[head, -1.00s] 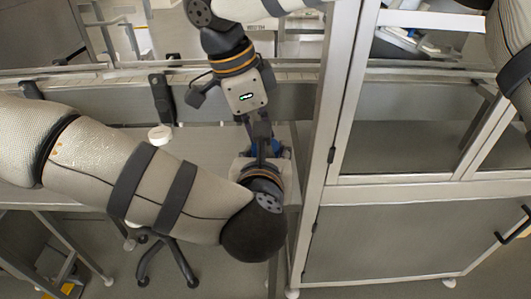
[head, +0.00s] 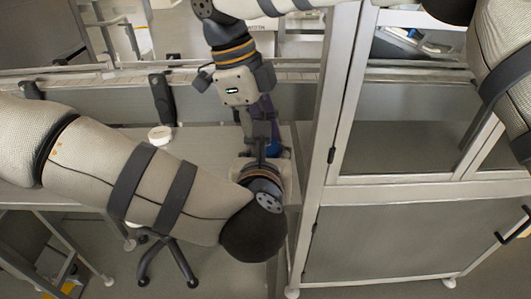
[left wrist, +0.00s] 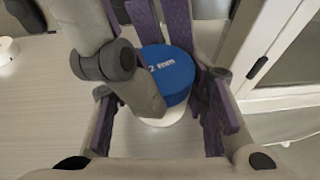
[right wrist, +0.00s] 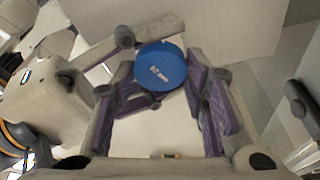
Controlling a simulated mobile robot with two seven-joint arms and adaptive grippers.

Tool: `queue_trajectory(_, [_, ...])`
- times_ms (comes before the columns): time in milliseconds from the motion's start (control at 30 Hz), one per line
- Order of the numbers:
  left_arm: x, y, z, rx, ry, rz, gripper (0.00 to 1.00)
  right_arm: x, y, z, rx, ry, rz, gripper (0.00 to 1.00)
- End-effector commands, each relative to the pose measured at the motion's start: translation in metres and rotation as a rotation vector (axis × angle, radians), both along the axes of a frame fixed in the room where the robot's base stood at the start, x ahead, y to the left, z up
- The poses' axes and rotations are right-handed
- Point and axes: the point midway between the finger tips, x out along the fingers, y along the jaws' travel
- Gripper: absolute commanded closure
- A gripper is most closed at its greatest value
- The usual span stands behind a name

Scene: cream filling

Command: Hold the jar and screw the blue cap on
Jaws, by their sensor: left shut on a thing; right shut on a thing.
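The blue cap (head: 273,148) sits on top of the white jar (left wrist: 160,117), as the left wrist view shows. The cap is also near the middle of the right wrist view (right wrist: 160,66). My left gripper (left wrist: 160,128) is shut on the jar, with purple-padded fingers on either side of it. My right gripper (right wrist: 163,75) comes from above and is shut on the cap, a finger on each side. In the head view my left wrist hides most of the jar. I cannot tell how tightly the cap sits.
A round white piece (head: 160,135) lies on the table (head: 205,140) to the left of the grippers. A glass-fronted cabinet (head: 400,150) stands close on the right. A metal rail (head: 110,95) runs behind the table. The table between the white piece and grippers is clear.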

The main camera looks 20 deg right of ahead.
Motion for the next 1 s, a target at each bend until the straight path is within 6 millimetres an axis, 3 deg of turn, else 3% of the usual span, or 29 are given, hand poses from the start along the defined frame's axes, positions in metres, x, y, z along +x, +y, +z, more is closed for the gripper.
queue_trajectory(67, [-0.0007,-0.0003,-0.0004,0.000,0.001,-0.001,0.92,0.0010,-0.0007,-0.0003,0.000,-0.003,-0.016,1.00])
queue_trajectory(300, [-0.0004,-0.0003,-0.0001,-0.001,0.000,0.000,0.91,0.0029,-0.0023,-0.0011,0.001,0.000,-0.475,1.00])
queue_trajectory(567, [0.0006,-0.0004,0.0017,-0.005,-0.004,0.002,0.91,0.0024,-0.0014,-0.0021,0.000,0.001,-0.511,1.00])
queue_trajectory(667, [0.0009,-0.0007,0.0026,-0.007,-0.005,0.003,0.90,0.0028,-0.0027,-0.0027,0.004,0.005,-0.679,1.00])
queue_trajectory(700, [0.0010,-0.0009,0.0030,-0.009,-0.005,0.003,0.90,0.0028,-0.0023,-0.0030,0.004,0.005,-0.717,0.54])
queue_trajectory(767, [0.0007,-0.0015,0.0034,-0.010,-0.006,0.002,0.91,0.0027,-0.0022,-0.0037,0.002,0.003,-0.710,0.40])
queue_trajectory(800, [0.0006,-0.0019,0.0037,-0.011,-0.007,0.000,0.91,0.0028,-0.0023,-0.0039,0.001,0.003,-0.710,0.35])
queue_trajectory(1000, [-0.0012,-0.0033,0.0038,-0.008,-0.007,-0.008,0.92,0.0034,-0.0024,-0.0030,0.001,-0.002,-0.708,0.35])
